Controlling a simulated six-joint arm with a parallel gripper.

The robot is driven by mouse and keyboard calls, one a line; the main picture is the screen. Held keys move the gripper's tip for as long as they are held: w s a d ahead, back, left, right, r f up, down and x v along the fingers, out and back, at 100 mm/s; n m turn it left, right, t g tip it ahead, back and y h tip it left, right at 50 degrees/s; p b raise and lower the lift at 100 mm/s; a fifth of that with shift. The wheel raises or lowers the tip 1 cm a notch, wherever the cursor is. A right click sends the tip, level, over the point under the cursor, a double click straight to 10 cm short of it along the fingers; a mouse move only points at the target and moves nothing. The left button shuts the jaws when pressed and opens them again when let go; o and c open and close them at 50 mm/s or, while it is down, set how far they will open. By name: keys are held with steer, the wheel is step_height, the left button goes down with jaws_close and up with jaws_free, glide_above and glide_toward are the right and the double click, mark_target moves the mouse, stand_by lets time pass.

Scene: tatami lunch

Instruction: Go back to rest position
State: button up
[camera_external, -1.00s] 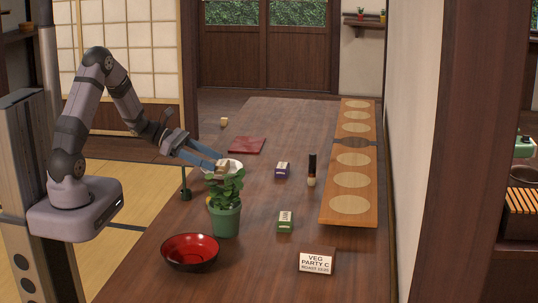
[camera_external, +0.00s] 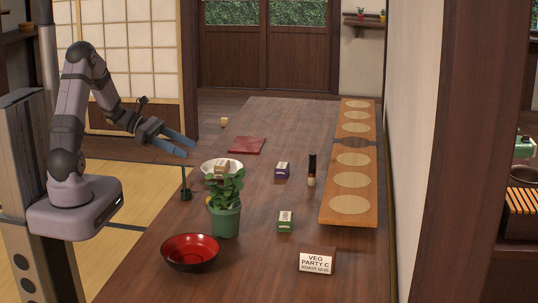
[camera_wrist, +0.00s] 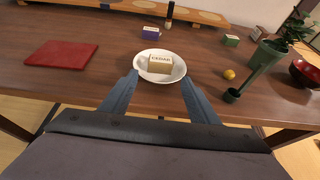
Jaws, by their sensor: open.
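My gripper (camera_external: 189,146) is open and empty, raised in the air by the left edge of the table in the external view. In the wrist view its two blue fingers (camera_wrist: 160,88) are spread apart, with the white plate beyond them. A tan block labelled "CEDAR" (camera_wrist: 160,64) sits in the white plate (camera_wrist: 175,74). The block (camera_external: 221,167) and plate (camera_external: 206,165) also show in the external view, partly behind the potted plant. My fingers are apart from both.
The table (camera_external: 150,277) holds a potted plant (camera_external: 226,220), a red bowl (camera_external: 190,251), a dark red mat (camera_external: 247,145), purple (camera_external: 282,168) and green boxes (camera_external: 285,220), a dark bottle (camera_external: 312,170), a sign (camera_external: 317,262) and a long board (camera_external: 330,210). A dark green stand (camera_external: 185,193) is near the left edge. A yellow fruit (camera_wrist: 229,74) lies right of the plate.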

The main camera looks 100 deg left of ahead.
steer(key=w+d+r+m+g+h+p, duration=0.1)
steer(key=w+d+m+g+p, duration=0.1)
steer(key=d+m, duration=0.3)
steer(key=w+d+r+m+g+h+p, duration=0.1)
steer(key=w+d+m+g+h+p, duration=0.1)
steer(key=d+m, duration=0.3)
steer(key=w+d+r+m+g+h+p, duration=0.1)
steer(key=d+m+g+p, duration=0.3)
steer(key=d, duration=0.5)
steer(key=shift+w+d+r+m+g+h, duration=0.15)
steer(key=shift+w+r+m+h, duration=0.1)
steer(key=shift+w+m, duration=0.25)
steer(key=shift+w+d+r+m+g+h, duration=0.15)
steer(key=shift+w+m+h, duration=0.1)
steer(key=shift+w+m, duration=0.25)
steer(key=s+d+r+m+g+y+p, duration=0.2)
steer(key=d+m+p, duration=0.3)
steer(key=m, duration=0.5)
steer(key=s+d+r+m+g+y+p, duration=0.3)
steer(key=s+d+r+m+p, duration=0.1)
steer(key=d+m, duration=0.6)
steer(key=shift+d+r+p, duration=0.2)
steer(key=shift+r+p, duration=0.3)
steer(key=shift+p, duration=0.75)
